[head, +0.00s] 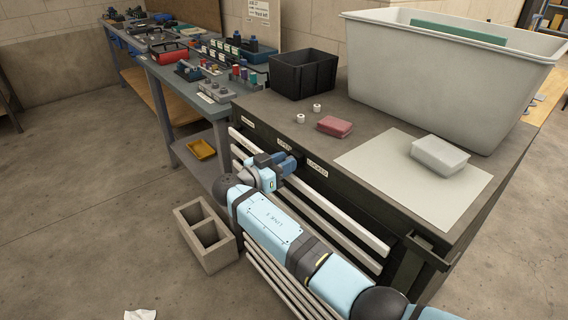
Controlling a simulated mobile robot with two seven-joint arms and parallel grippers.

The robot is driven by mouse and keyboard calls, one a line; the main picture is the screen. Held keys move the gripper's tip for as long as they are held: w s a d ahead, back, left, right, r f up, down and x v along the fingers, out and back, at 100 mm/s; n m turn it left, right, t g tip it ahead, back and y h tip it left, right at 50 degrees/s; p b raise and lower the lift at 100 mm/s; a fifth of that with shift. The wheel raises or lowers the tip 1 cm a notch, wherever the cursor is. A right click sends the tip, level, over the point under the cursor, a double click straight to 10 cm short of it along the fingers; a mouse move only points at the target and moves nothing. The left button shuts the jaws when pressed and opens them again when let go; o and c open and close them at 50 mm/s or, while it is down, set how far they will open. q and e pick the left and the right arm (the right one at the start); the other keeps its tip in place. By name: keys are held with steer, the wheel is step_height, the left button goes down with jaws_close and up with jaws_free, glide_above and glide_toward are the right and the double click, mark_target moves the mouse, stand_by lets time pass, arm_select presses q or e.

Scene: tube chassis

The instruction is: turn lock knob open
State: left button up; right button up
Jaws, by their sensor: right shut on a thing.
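My right gripper (284,162) is at the dark front face of the cabinet (345,188), just below its top edge, and is shut on the lock knob. The knob (297,155) shows only as a small dark piece beside the fingers, so its angle cannot be told. The "OPEN" label (285,145) is just above the gripper, and the "LOCKED" label (317,168) is to its right. My left gripper is not in view.
White rails (335,214) run across the cabinet front below the knob. On top are a black bin (303,74), a red block (335,126), a pale box (439,155) and a large grey tub (440,75). A concrete block (206,235) stands on the floor at left.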

arm_select(q)
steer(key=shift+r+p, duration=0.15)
steer(key=shift+p, duration=0.35)
arm_select(e)
steer(key=shift+w+n, duration=0.15)
steer(key=shift+n, duration=3.65)
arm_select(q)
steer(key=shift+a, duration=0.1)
arm_select(e)
steer(key=o, duration=0.9)
steer(key=shift+o, duration=0.2)
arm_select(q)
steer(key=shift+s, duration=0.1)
arm_select(e)
steer(key=shift+a+f, duration=0.1)
steer(key=shift+f, duration=0.1)
